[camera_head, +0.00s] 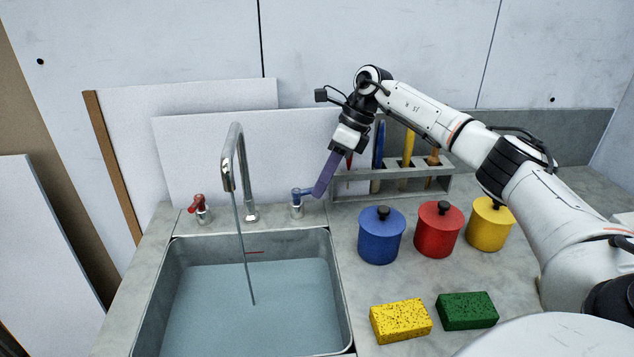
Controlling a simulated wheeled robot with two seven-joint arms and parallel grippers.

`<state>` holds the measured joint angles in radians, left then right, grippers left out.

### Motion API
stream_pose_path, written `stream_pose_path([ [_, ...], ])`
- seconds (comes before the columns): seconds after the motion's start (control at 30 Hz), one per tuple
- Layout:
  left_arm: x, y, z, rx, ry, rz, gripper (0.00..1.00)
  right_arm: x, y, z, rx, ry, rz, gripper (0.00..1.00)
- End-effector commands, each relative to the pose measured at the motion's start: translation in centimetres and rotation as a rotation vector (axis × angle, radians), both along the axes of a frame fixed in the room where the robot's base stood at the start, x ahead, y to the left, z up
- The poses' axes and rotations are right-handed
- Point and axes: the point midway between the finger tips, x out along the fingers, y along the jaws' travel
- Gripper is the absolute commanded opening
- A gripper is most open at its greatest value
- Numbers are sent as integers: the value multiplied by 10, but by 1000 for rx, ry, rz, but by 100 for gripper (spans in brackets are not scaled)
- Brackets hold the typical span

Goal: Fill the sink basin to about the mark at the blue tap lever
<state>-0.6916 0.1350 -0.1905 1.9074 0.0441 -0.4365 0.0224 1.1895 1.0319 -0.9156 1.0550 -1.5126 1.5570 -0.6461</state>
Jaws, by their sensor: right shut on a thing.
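The sink basin (341,290) holds blue-grey water (210,310). A thin stream runs into it from the chrome spout (236,150). A short red mark (255,253) on the back wall sits a little above the water's edge. The blue tap lever (303,191) is behind the basin, right of the spout. My right gripper (342,150) is shut on a purple bar (327,172) slanting down to the left. The bar's lower end is at the lever's right end; whether they touch is unclear. My left gripper is out of view.
A red-levered tap (198,206) stands left of the spout. A grey rack (390,185) holds several upright tools behind blue (381,240), red (438,232) and yellow (488,226) lidded pots. Yellow (400,321) and green (467,311) sponges lie in front.

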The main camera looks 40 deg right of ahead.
Motion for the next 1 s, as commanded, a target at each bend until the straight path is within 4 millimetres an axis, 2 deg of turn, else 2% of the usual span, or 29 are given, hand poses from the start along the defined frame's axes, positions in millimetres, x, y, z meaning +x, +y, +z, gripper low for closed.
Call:
stream_pose_path([
  [0.17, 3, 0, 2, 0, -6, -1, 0, 1, 1, 1, 1, -2, 1, 0],
  [0.2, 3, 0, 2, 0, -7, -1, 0, 1, 1, 1, 1, -2, 1, 16],
  [0.3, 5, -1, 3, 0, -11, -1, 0, 1, 1, 0, 0, -1, 1, 30],
  [0.67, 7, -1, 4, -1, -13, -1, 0, 0, -1, 6, 0, -3, -1, 30],
  [0.77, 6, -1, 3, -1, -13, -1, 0, -2, -7, 17, 0, -3, -3, 30],
  [1.0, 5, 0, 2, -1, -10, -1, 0, -11, -24, 62, 1, -5, -2, 30],
])
